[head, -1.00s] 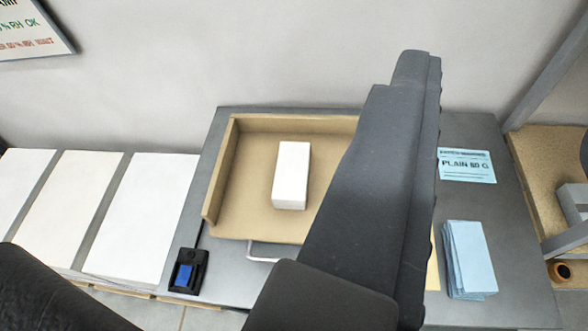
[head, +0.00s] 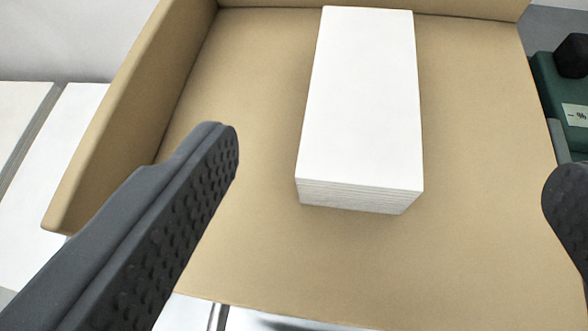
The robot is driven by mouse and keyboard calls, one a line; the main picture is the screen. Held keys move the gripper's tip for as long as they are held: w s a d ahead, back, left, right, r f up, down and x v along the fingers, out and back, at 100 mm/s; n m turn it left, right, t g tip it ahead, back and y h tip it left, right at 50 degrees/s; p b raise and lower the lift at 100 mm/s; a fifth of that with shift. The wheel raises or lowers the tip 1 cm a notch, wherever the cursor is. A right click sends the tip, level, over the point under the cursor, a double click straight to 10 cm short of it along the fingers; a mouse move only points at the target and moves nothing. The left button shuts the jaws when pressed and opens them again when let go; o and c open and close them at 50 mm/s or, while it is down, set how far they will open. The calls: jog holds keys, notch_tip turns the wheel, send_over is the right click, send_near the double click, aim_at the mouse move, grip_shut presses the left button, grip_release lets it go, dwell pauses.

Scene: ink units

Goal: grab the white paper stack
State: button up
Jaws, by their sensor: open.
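The white paper stack (head: 362,105) lies flat in a tan tray (head: 250,235), its long side running away from me. Its near end shows many thin sheet edges. My gripper (head: 395,185) is open, with one dark studded finger at the left and the other at the right edge of the view. The stack lies between the two fingers in the picture, and neither finger appears to touch it. The right finger is partly cut off by the frame.
The tray has a raised wall on the left (head: 130,110) and at the back; its near side looks open. A green device with a black knob (head: 567,90) stands beyond the tray's right side.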

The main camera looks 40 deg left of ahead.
aim_at(364, 82)
jog(key=x, duration=0.6)
jog(key=f+x, duration=0.1)
jog(key=x, duration=0.2)
jog(key=shift+s+a+f, duration=0.1)
jog(key=shift+s+a, duration=0.1)
jog(key=shift+s, duration=0.2)
jog(key=shift+x, duration=2.55)
jog(key=shift+f, duration=0.15)
jog(key=shift+c, duration=0.3)
jog(key=c, duration=1.4)
